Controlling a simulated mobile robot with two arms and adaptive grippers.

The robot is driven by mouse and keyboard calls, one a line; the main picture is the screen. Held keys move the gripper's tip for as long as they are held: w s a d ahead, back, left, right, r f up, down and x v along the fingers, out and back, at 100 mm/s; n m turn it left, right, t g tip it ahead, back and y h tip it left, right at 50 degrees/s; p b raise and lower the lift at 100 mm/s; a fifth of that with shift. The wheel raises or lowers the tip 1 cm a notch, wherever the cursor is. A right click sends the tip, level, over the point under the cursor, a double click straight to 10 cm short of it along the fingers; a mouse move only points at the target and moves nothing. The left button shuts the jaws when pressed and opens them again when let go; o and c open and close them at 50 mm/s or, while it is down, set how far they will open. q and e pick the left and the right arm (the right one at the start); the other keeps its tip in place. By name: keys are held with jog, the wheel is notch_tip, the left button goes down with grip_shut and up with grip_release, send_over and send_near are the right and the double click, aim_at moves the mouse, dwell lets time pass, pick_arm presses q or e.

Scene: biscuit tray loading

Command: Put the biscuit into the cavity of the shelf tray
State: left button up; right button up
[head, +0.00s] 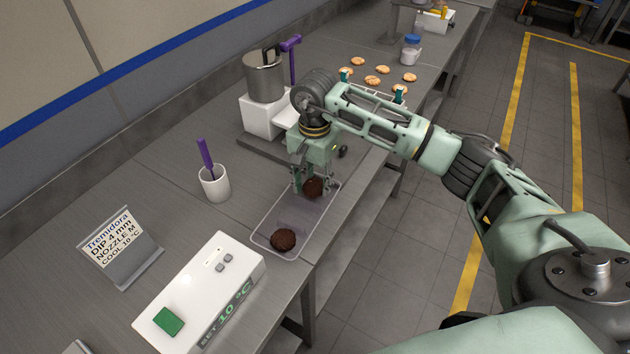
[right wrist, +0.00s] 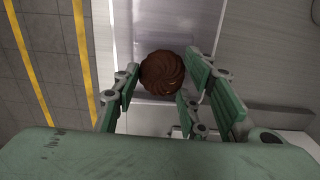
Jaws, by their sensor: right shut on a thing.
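My right gripper (head: 309,190) points down over a shallow, pale, see-through tray (head: 262,231) on the steel counter. It is shut on a dark brown, ridged biscuit (head: 314,187) near the tray's far end; I cannot tell if the biscuit touches the tray. In the right wrist view the biscuit (right wrist: 162,72) sits between the two green fingers. A second dark biscuit (head: 283,239) lies in the tray's near end. No separate cavities can be made out in this tray. My left gripper is not in view.
A white cooling unit (head: 205,290), a sign (head: 118,245) and a white cup (head: 215,184) with a purple tool stand near the tray. A steel pot (head: 265,76) stands behind. Several light biscuits (head: 376,81) lie farther along the counter. The counter edge is right of the tray.

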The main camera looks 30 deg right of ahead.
aim_at(316, 186)
jog(key=shift+s+f, duration=0.1)
jog(key=shift+f, duration=0.7)
jog(key=shift+o, duration=0.2)
jog(key=shift+s+f, duration=0.15)
jog(key=shift+f, duration=0.05)
jog(key=shift+o, duration=0.6)
jog(key=shift+f+b, duration=0.5)
jog(key=shift+f, duration=0.1)
jog(key=o, duration=0.6)
jog(key=shift+c, duration=0.2)
jog(key=shift+r, duration=0.15)
